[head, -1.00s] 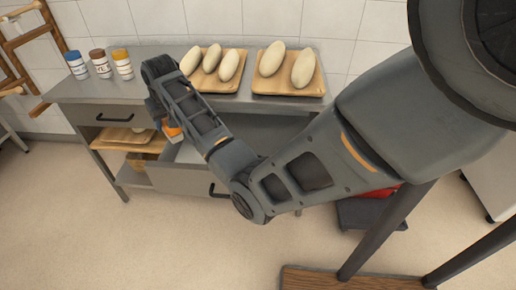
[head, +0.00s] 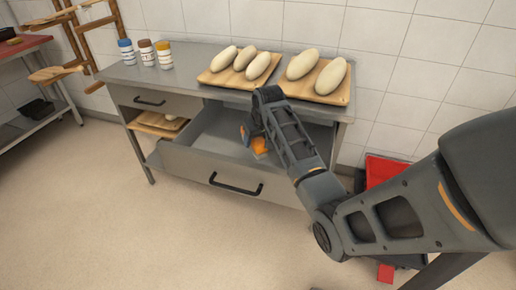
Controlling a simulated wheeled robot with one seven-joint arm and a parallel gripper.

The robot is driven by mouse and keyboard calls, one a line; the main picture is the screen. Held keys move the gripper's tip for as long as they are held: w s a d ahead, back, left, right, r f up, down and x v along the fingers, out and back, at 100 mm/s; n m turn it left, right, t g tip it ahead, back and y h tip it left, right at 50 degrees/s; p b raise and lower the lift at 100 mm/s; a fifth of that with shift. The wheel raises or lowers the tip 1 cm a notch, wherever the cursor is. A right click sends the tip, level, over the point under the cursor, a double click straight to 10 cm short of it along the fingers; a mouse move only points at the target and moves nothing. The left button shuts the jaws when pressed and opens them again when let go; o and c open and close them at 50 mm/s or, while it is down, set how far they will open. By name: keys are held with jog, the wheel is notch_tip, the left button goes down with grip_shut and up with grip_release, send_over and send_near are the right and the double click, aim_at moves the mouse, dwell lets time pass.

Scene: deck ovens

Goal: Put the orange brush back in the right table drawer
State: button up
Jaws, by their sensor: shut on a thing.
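The right table drawer (head: 190,172) is pulled open under the steel table. Its grey inside is bare where I can see it, and my arm hides part of its right side. My gripper (head: 250,138) points down over the open drawer, right of its middle. It is shut on the orange brush (head: 260,146), of which only a small orange part shows beside the fingers. The rest of the brush is hidden by my wrist. I cannot tell whether the brush touches the drawer floor.
The left drawer (head: 150,101) is shut. Several dough loaves lie on two wooden boards (head: 215,81) (head: 327,97) on the tabletop. Three jars (head: 146,53) stand at its left. A red bin (head: 383,170) is at the right. Floor in front is clear.

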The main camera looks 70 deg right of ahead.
jog(key=shift+f, duration=2.15)
jog(key=shift+f, duration=0.1)
jog(key=o, duration=1)
jog(key=v, duration=1.2)
jog(key=shift+p, duration=0.35)
jog(key=shift+w, duration=0.1)
